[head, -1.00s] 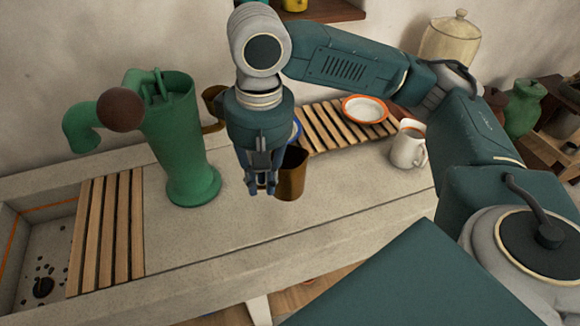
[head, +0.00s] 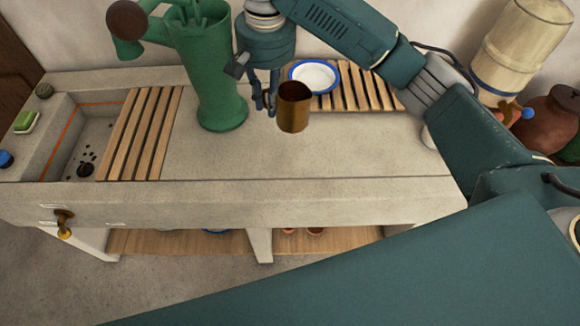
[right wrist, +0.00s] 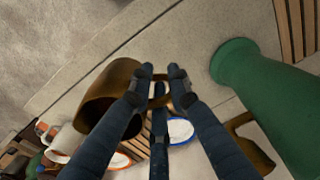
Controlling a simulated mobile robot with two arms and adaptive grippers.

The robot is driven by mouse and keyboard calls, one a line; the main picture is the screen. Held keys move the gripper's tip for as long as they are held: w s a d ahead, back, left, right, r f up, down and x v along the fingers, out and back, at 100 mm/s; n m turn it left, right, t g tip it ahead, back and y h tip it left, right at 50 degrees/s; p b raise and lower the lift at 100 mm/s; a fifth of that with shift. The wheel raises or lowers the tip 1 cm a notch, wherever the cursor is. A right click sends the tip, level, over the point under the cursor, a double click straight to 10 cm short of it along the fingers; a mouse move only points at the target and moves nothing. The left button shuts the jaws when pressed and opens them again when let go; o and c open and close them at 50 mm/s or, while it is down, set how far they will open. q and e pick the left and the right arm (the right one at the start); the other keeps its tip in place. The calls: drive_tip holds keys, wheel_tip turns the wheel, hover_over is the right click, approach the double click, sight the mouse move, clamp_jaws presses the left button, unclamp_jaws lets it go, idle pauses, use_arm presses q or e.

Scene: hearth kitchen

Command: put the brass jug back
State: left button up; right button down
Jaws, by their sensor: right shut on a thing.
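The brass jug (head: 294,106) is upright at the middle of the stone counter's back part, right of the green pump. My right gripper (head: 264,105) is shut on its handle, on the jug's left side. In the right wrist view, the fingers (right wrist: 160,85) close around the handle, with the jug's body (right wrist: 100,95) to their left and its mouth facing the camera. I cannot tell whether its base touches the counter. My left gripper is not in view.
The green pump (head: 208,70) stands close left of the gripper. Behind the jug are a blue-rimmed plate (head: 314,77) and a slatted rack (head: 362,92). Another brass vessel (right wrist: 252,145) shows in the wrist view near the pump. The counter's front (head: 300,160) is clear.

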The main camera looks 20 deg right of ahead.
wheel_tip(320, 180, down, 16)
drive_tip(key=shift+d+f+p, duration=0.1)
drive_tip(key=shift+f+p, duration=0.1)
drive_tip(key=shift+p, duration=0.9)
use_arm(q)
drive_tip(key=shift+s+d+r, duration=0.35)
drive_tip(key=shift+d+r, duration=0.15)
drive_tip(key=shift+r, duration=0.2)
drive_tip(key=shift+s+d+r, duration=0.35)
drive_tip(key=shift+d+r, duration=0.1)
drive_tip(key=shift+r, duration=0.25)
use_arm(e)
drive_tip(key=shift+f, duration=1.9)
drive_tip(key=shift+f, duration=0.1)
drive_tip(key=c, duration=1.6)
unclamp_jaws()
drive_tip(key=shift+s, duration=0.1)
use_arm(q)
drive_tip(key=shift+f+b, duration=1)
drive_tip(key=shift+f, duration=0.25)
use_arm(e)
drive_tip(key=shift+s+d+r, duration=0.1)
drive_tip(key=shift+r, duration=3)
drive_tip(key=shift+s+d+r, duration=0.1)
drive_tip(key=shift+r, duration=2.95)
